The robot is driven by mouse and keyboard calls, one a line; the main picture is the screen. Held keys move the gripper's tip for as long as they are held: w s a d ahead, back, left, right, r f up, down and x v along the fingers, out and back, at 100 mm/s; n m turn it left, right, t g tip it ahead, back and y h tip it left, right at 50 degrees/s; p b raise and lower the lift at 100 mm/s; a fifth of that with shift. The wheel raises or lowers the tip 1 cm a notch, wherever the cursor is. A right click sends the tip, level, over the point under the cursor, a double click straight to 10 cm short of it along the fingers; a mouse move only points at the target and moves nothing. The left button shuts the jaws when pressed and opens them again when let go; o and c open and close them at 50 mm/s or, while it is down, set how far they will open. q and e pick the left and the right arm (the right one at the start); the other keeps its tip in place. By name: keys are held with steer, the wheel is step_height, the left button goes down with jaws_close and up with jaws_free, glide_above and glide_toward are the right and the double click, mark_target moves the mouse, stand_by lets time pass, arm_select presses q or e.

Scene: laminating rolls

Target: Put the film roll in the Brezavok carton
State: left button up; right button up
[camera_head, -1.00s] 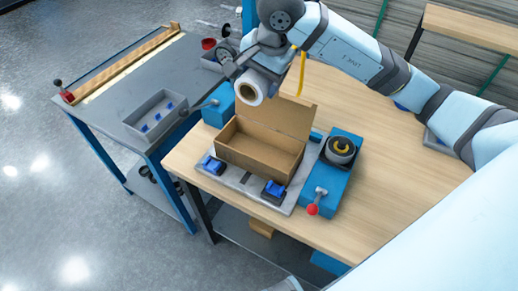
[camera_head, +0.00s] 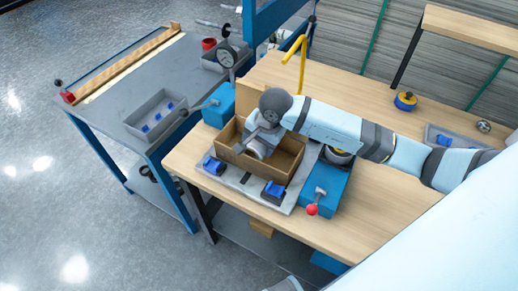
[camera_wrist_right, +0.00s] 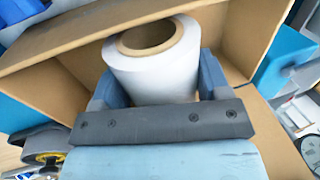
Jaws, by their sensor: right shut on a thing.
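The film roll (camera_head: 256,151) is a white roll with a brown cardboard core. It shows large in the right wrist view (camera_wrist_right: 160,74), with its core end facing the camera. My right gripper (camera_head: 262,144) is shut on it, with blue fingers on both sides of the roll. The open brown carton (camera_head: 262,170) stands in the fixture on the wooden bench. The roll and fingers are within the carton's opening, below the rim. The roll's lower end and any contact with the carton floor are hidden. I cannot read a name on the carton. My left gripper is not in view.
A yellow hook (camera_head: 302,45) rises behind my right arm.

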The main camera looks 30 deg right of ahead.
step_height(320, 180, down, 3)
steer(key=shift+f, duration=0.2)
steer(key=shift+f, duration=0.2)
steer(key=o, duration=0.8)
steer(key=shift+o, duration=1)
steer(key=shift+r, duration=0.1)
